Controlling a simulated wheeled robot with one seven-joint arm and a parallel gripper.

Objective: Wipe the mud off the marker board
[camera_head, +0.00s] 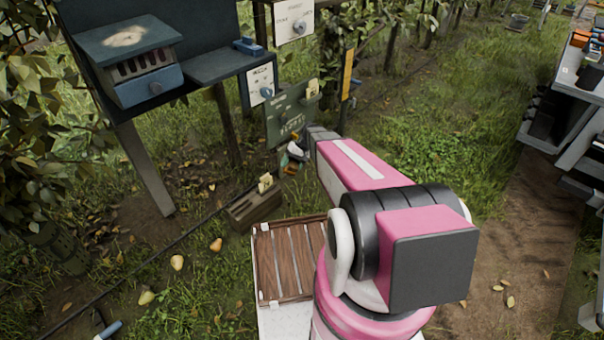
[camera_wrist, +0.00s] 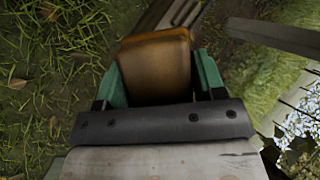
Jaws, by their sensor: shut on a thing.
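In the head view my gripper (camera_head: 294,158) is just below and in front of the board's lower right part, partly hidden by my arm. I cannot tell whether the block touches the board.
A blue-grey stand with a drawer box (camera_head: 148,86) is at upper left. A small wooden crate (camera_head: 254,208) sits on the ground below the board. A yellow post sign (camera_head: 347,74) stands right of the board. Fallen pears (camera_head: 177,262) lie at lower left.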

